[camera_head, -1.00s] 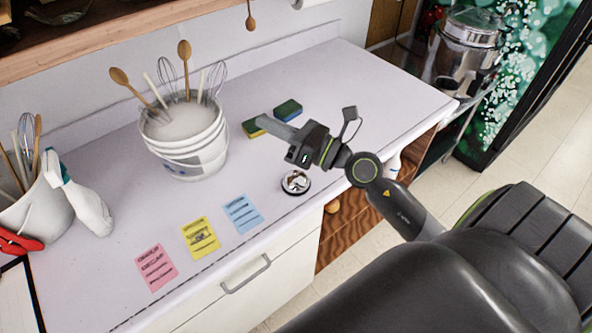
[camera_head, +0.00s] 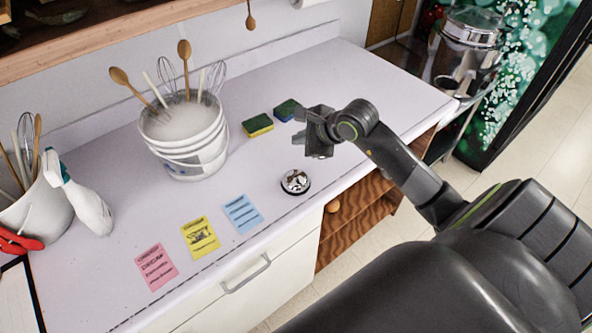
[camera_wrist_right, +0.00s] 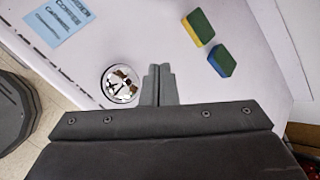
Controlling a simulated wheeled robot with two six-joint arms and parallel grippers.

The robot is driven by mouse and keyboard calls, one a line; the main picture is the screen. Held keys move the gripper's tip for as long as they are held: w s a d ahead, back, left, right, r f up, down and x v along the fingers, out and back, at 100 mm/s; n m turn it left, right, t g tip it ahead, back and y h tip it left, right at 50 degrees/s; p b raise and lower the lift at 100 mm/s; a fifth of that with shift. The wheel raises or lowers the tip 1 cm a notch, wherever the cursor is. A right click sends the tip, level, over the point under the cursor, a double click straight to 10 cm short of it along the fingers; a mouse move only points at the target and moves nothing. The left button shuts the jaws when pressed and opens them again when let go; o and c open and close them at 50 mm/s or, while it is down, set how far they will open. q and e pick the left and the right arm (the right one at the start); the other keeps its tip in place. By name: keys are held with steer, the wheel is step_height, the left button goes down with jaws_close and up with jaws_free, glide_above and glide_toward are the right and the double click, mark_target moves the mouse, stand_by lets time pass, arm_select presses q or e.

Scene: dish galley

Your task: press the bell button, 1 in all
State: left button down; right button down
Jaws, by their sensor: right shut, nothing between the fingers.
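The bell (camera_head: 296,182) is a small shiny silver dome on a dark base, standing on the counter near its front edge. It also shows in the right wrist view (camera_wrist_right: 120,85), just left of the fingertips. My right gripper (camera_head: 298,139) is above the counter, behind and slightly right of the bell, and apart from it. In the right wrist view its two fingers (camera_wrist_right: 160,72) are together with nothing between them. My left gripper is in no view.
The white counter (camera_head: 370,95) holds pink (camera_head: 156,267), yellow (camera_head: 200,237) and blue (camera_head: 242,214) notes left of the bell. A bucket (camera_head: 190,140) of utensils, two sponges (camera_head: 257,125), and a spray bottle (camera_head: 88,205) stand farther back or left. The counter right of the sponges is clear.

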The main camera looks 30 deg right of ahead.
mark_target(296, 172)
steer(key=shift+f, duration=0.1)
step_height(296, 172, down, 8)
steer(key=b, duration=0.5)
steer(key=shift+f+b, duration=0.35)
steer(key=shift+b, duration=0.15)
stand_by(1.7)
steer(key=shift+f+b, duration=0.4)
steer(key=shift+b, duration=0.2)
steer(key=shift+f+b, duration=0.5)
steer(key=shift+b, duration=0.15)
stand_by(0.6)
steer(key=shift+r, duration=0.1)
steer(key=shift+r+p, duration=0.5)
steer(key=shift+r, duration=0.35)
steer(key=shift+r, duration=0.1)
